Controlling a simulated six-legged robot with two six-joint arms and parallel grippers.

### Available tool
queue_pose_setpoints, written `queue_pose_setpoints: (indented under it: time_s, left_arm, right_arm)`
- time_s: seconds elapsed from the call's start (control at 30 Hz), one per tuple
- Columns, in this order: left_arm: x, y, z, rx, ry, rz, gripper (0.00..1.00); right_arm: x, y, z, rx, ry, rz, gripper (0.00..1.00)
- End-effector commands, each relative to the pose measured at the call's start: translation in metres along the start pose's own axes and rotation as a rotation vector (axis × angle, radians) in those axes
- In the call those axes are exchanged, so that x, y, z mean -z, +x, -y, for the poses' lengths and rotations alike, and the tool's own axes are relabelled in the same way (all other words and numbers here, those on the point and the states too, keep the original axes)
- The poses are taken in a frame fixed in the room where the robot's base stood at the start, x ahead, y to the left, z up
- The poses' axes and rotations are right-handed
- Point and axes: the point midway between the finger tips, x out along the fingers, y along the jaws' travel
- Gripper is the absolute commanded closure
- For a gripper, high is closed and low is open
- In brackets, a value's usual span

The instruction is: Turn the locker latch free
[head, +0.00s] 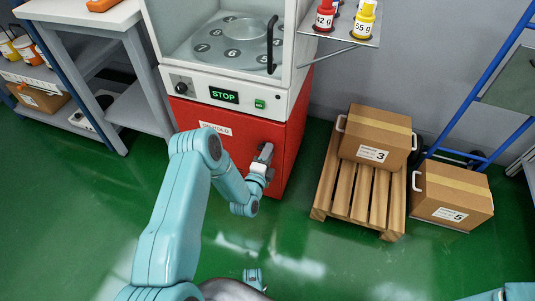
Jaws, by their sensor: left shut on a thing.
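A red locker (228,146) forms the base under a white machine cabinet, with a white label on its front. My left arm reaches up to the right side of the locker front. My left gripper (264,158) is at the locker front, shut on the latch, which is mostly hidden by the jaws. I cannot tell the latch's angle. The locker front looks closed. My right gripper is not clearly in view; only a teal arm part shows at the lower right edge.
Above the locker, a cabinet panel (215,93) shows a green STOP display and a knob. A wooden pallet (360,195) holds box 3 (376,138); box 5 (453,196) stands to its right. A white workbench (90,14) stands left. The green floor in front is clear.

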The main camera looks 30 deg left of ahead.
Motion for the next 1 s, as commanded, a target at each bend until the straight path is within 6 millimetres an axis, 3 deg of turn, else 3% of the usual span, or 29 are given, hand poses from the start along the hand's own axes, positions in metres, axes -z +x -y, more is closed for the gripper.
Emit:
queue_pose_setpoints:
  time_s: [0.43, 0.47, 0.5, 0.83, 1.0]
  left_arm:
    - [-0.002, 0.0, 0.0, 0.0, 0.01, 0.005, 1.0]
    - [-0.002, 0.0, 0.0, 0.0, 0.01, 0.005, 0.66]
    - [-0.002, 0.0, 0.0, 0.0, 0.01, 0.005, 0.6]
    - [-0.001, -0.003, 0.0, -0.001, 0.009, 0.002, 0.6]
    - [-0.001, -0.03, 0.001, -0.006, 0.008, 0.001, 0.6]
  right_arm:
    - [0.0, 0.0, 0.0, 0.0, 0.0, 0.0, 0.57]
    - [0.0, 0.0, 0.0, 0.0, 0.0, 0.0, 0.57]
    - [0.0, 0.0, 0.0, 0.0, 0.0, 0.0, 0.57]
    - [0.0, -0.001, 0.0, 0.0, 0.0, 0.0, 0.57]
    - [0.0, -0.01, 0.004, 0.0, 0.0, 0.0, 0.57]
